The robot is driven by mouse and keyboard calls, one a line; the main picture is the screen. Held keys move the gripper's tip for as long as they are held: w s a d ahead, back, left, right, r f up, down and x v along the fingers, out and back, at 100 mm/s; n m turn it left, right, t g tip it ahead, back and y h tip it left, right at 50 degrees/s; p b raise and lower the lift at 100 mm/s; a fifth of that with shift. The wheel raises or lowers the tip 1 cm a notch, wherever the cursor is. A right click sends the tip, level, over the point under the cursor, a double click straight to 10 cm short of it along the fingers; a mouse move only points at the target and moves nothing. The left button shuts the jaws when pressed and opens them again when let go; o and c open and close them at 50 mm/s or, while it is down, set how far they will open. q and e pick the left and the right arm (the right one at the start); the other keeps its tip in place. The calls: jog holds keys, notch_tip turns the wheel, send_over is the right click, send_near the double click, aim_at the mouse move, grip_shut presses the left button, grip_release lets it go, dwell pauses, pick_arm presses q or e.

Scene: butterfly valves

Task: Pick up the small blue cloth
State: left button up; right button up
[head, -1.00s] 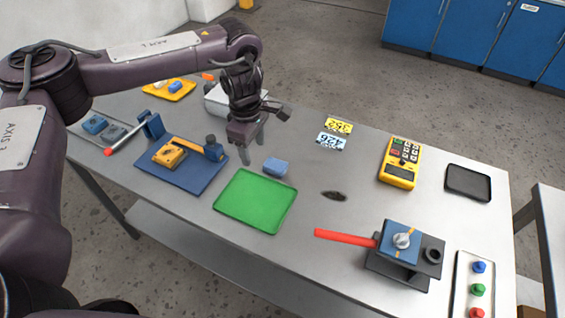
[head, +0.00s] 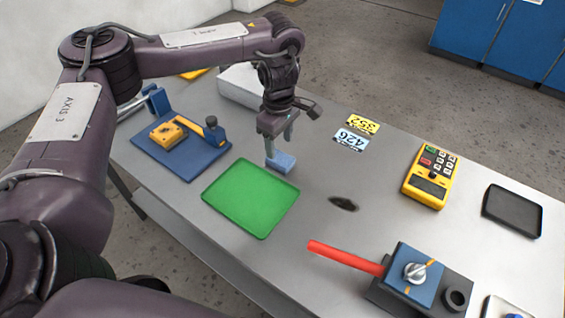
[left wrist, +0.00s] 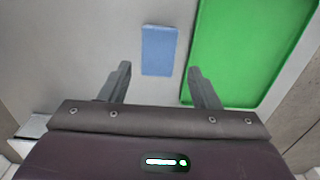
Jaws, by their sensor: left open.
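The small blue cloth (head: 281,163) is a folded light blue block lying on the grey table, just behind the green tray (head: 238,202). My left gripper (head: 279,148) is open and points down over the cloth, with one finger partly in front of it in the head view. In the left wrist view, the cloth (left wrist: 159,50) lies ahead of and between the two open fingertips (left wrist: 158,72), with nothing held. The green tray (left wrist: 245,50) is right of it there. My right gripper is not seen.
A blue fixture with a yellow block (head: 168,135) stands left of the tray. A white box (head: 243,86) is behind the gripper. A valve with a red handle (head: 345,257), a yellow meter (head: 430,178) and a black tray (head: 512,211) are to the right. A dark stain (head: 343,204) marks the table.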

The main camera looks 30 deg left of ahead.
aim_at(280, 157)
pick_arm(q)
jog(key=shift+s+a+f, duration=0.1)
jog(key=shift+f, duration=0.4)
jog(key=f+p, duration=0.1)
jog(key=f, duration=0.3)
jog(key=shift+w+f, duration=0.2)
jog(key=shift+c, duration=0.2)
jog(key=c, duration=0.7)
